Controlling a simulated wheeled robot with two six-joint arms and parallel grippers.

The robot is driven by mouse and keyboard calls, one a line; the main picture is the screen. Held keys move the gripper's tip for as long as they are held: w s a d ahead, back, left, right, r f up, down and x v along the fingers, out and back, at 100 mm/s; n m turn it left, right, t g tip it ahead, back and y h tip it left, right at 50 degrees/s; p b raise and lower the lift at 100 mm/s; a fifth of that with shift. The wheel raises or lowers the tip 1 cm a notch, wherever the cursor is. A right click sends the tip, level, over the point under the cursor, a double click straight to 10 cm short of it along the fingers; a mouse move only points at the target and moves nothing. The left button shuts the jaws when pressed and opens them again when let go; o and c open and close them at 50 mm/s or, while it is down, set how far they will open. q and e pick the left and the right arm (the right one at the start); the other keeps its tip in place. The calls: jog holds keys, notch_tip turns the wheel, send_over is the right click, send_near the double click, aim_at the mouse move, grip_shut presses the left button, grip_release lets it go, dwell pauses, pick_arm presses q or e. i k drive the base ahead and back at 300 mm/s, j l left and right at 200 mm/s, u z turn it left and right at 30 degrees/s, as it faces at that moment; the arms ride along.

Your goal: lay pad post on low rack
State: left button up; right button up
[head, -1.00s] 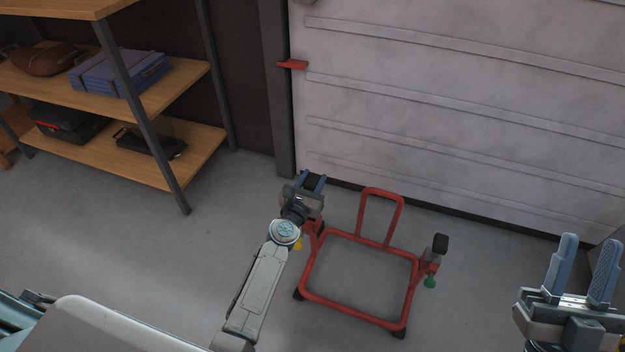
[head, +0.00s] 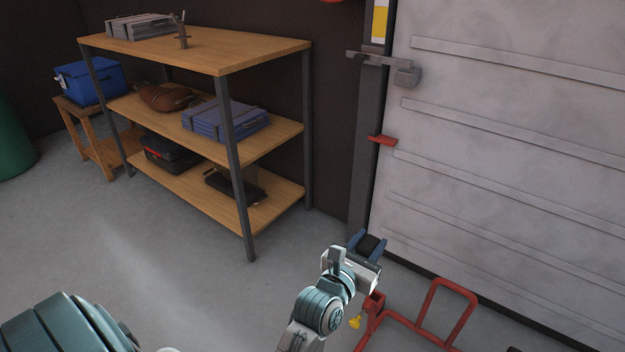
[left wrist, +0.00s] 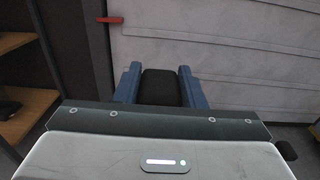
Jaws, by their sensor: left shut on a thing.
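My left gripper (head: 369,246) is shut on the black pad (head: 371,243) of a pad post, just above the left upright of the red stand. The pad also shows between the blue fingers in the left wrist view (left wrist: 160,87). The lower post is hidden behind the gripper, so I cannot tell whether it is clear of its socket (head: 374,303). A small low wooden rack (head: 103,152) stands at far left with a blue bin on top. A larger three-tier rack (head: 272,46) stands nearer. The frames do not settle which is the low rack. My right gripper is out of view.
The red stand (head: 447,284), with a yellow knob (head: 355,322), is cut off at the lower edge. The larger rack holds blue cases (head: 228,121), a brown bag (head: 165,97) and a black-red toolbox (head: 172,152). Grey floor (head: 170,235) before it is clear.

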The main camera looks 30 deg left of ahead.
aim_at(217, 55)
jog(key=j+u, duration=0.1)
jog(key=j, duration=0.35)
jog(key=i+j+u, duration=0.1)
jog(key=j, duration=0.4)
jog(key=j+u, duration=0.15)
jog(key=j, duration=0.3)
jog(key=i+j+u, duration=0.1)
jog(key=j, duration=0.35)
